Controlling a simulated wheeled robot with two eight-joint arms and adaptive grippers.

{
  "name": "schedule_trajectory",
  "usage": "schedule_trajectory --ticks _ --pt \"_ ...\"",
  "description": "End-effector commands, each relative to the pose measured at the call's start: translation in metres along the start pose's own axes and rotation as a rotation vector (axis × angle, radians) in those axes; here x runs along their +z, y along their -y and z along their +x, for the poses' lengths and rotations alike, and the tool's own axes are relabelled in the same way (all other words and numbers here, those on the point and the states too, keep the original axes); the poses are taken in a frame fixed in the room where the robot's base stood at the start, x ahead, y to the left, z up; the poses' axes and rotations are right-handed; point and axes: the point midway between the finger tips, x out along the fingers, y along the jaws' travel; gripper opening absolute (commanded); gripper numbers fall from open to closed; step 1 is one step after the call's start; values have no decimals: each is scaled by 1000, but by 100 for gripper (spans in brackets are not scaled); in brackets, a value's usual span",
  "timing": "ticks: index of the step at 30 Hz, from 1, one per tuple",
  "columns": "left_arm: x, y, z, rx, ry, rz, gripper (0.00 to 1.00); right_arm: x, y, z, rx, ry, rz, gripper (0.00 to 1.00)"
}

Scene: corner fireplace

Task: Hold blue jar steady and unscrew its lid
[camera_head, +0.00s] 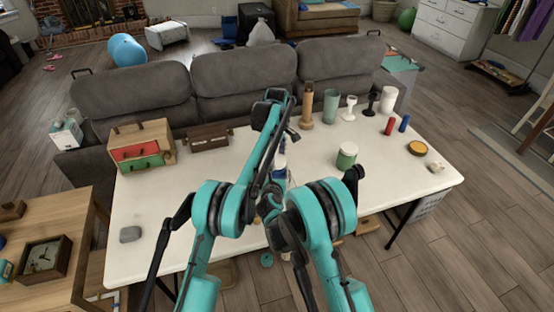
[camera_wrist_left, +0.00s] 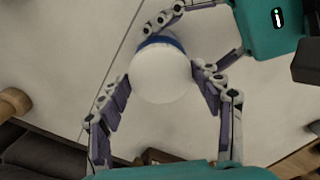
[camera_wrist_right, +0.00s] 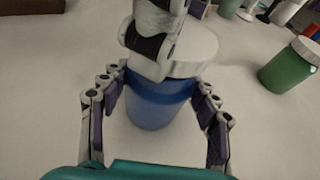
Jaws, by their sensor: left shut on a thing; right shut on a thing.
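The blue jar (camera_wrist_right: 152,102) stands upright on the white table, with a wide white lid (camera_wrist_right: 195,52) on top in the right wrist view. My right gripper (camera_wrist_right: 158,108) is shut around the jar's blue body, one finger on each side. My left gripper (camera_wrist_left: 163,85) is shut on the lid from above; the round white lid (camera_wrist_left: 160,75) fills the space between its fingers in the left wrist view. A thin blue edge of the jar shows beyond the lid there. In the head view my arms mostly hide the jar and both grippers.
A green jar with a white lid (camera_head: 347,155) stands to the right on the table (camera_head: 215,210). Vases, candle holders and small cylinders stand along the back right. A wooden drawer box (camera_head: 142,145) and a dark box (camera_head: 208,137) are at the back left. The left front is mostly clear.

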Motion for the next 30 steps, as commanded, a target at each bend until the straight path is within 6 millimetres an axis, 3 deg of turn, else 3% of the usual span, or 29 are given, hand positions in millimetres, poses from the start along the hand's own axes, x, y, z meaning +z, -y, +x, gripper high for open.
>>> schedule_trajectory --ticks 10,20,28,29,30 --pt "0 0 -2 0 0 0 30 0 0 0 -1 0 0 0" --pt "0 0 -38 0 0 0 30 0 0 0 -1 0 0 0" --pt "0 0 -41 0 0 0 30 0 0 0 0 0 0 0" --pt "0 0 -41 0 0 0 30 0 0 0 0 0 0 69" --pt "0 0 -41 0 0 0 30 0 0 0 0 0 0 80"
